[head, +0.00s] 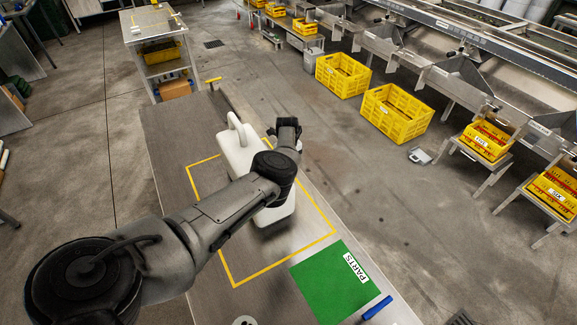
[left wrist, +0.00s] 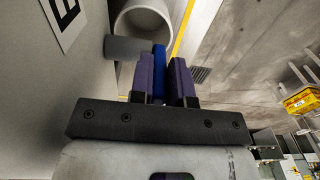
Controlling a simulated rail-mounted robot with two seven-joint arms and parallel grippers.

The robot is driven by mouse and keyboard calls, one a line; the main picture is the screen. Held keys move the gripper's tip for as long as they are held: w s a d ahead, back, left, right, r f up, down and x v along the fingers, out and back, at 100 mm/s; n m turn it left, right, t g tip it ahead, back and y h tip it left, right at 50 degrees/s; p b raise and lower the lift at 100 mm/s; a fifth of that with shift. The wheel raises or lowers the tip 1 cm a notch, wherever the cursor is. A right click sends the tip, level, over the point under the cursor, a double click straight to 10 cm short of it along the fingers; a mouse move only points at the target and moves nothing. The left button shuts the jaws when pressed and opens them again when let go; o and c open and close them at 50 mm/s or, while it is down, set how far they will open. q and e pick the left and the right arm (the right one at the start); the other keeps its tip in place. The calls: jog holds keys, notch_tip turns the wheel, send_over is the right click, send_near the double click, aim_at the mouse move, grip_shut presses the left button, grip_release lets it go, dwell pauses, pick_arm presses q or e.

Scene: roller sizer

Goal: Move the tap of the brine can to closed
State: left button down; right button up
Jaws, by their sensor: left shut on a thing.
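The white brine can (head: 240,150) stands inside a yellow outlined square on the workbench, partly covered by my left arm. In the left wrist view its pale wall (left wrist: 45,95), with part of a black-lettered label, fills the left side. My left gripper (left wrist: 166,68) has its two purple fingers closed on the blue tap handle (left wrist: 159,72). A round, pale, open-ended part (left wrist: 145,22) shows just beyond the fingers. The tap and my fingertips are hidden in the head view. The handle's exact angle is hard to tell. My right gripper is not in view.
A green PARTS mat (head: 325,285) lies on the workbench (head: 170,135) beside the square. A blue item (head: 377,307) and a yellow item (head: 213,80) sit at the bench edges. Yellow crates (head: 395,112) stand on the floor and stands to the right, with open floor between.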

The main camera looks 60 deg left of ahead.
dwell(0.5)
pick_arm(q)
jog(key=c, duration=1.1)
grip_release()
jog(key=shift+s, duration=0.1)
jog(key=shift+a+r, duration=0.2)
jog(key=shift+r, duration=6.7)
